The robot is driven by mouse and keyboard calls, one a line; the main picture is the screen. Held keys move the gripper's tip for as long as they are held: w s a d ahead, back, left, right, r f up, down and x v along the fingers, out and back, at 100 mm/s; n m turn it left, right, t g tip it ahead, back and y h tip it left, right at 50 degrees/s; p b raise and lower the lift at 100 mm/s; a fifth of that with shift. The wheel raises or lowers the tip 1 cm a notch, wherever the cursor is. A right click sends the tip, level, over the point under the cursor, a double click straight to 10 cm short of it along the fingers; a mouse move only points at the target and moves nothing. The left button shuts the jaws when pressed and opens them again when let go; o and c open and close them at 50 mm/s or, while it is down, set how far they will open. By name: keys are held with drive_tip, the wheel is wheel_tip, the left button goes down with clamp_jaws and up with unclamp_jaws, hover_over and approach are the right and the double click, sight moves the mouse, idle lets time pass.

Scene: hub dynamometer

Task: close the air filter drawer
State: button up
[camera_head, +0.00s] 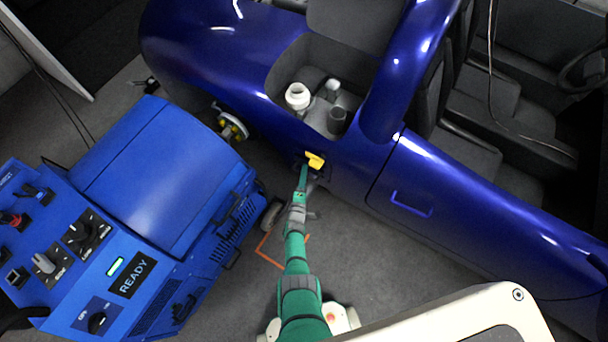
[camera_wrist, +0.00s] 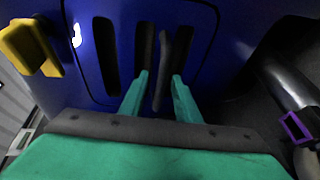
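A blue panel with a rounded outline and dark upright slots (camera_wrist: 105,55) fills the upper middle of the wrist view; it looks like the air filter drawer front. A dark upright bar (camera_wrist: 163,60), apparently its handle, stands at its middle. My gripper (camera_wrist: 159,82) has its two green fingers apart, one on each side of the bar, with visible gaps. I cannot tell how far out the drawer stands. In the head view my gripper (camera_head: 303,178) is at the blue car's lower side, and the drawer is not clearly seen there.
A yellow part (camera_head: 315,161) juts from the car's side; it also shows at the upper left in the wrist view (camera_wrist: 30,48). A blue console marked READY (camera_head: 130,275) stands left of my arm. A dark tube and a purple clip (camera_wrist: 294,127) are at the wrist view's right.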

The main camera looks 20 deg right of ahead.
drive_tip(key=v, duration=1.1)
drive_tip(key=shift+w, duration=0.1)
idle(0.5)
